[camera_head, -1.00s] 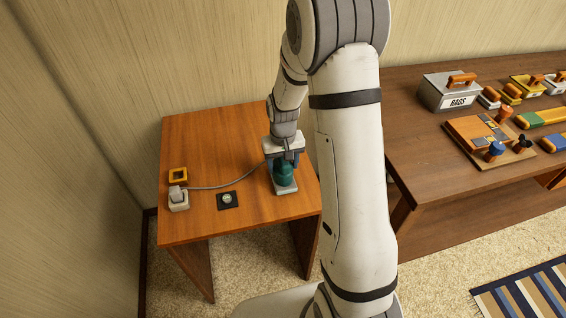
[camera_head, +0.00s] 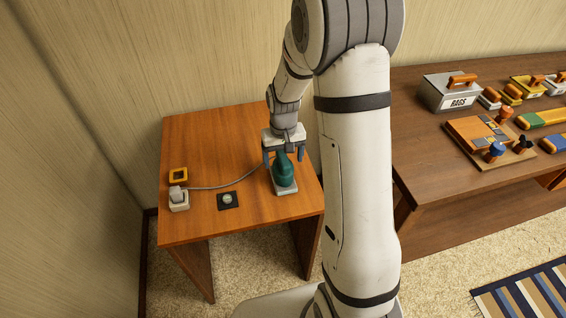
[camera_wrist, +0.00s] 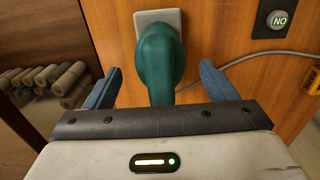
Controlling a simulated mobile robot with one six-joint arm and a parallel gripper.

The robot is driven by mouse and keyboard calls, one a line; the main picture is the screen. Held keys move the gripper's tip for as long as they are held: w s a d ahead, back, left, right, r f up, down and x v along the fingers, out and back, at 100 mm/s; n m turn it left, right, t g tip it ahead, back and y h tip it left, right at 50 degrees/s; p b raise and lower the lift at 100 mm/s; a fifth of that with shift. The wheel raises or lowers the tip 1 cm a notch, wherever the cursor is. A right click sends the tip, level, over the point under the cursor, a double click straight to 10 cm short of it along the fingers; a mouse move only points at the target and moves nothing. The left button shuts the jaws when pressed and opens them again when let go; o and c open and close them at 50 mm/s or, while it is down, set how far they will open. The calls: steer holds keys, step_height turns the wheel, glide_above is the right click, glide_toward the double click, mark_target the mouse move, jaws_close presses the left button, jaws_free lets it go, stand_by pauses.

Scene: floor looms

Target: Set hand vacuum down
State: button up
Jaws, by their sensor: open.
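The hand vacuum (camera_head: 283,174) is teal and stands on a pale base plate (camera_head: 286,190) near the right edge of the small wooden table (camera_head: 240,225). In the wrist view the hand vacuum (camera_wrist: 160,60) lies between and beyond my open fingers, with a clear gap to each one. My gripper (camera_head: 284,154) is above the hand vacuum, its blue fingers spread. It also shows in the wrist view (camera_wrist: 160,85). The underside of the hand vacuum is hidden.
A grey cord (camera_head: 225,185) runs from a pale block (camera_head: 179,200) towards the vacuum. A longer bench (camera_head: 420,180) with a RAGS box (camera_head: 448,96) stands at the right.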

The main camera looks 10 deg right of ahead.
step_height(320, 180, up, 9)
steer(key=s+r+t, duration=0.1)
steer(key=s+r, duration=0.3)
steer(key=s, duration=0.6)
steer(key=s+r+t, duration=0.1)
steer(key=s+r, duration=0.4)
steer(key=s, duration=0.6)
steer(key=shift+t, duration=0.3)
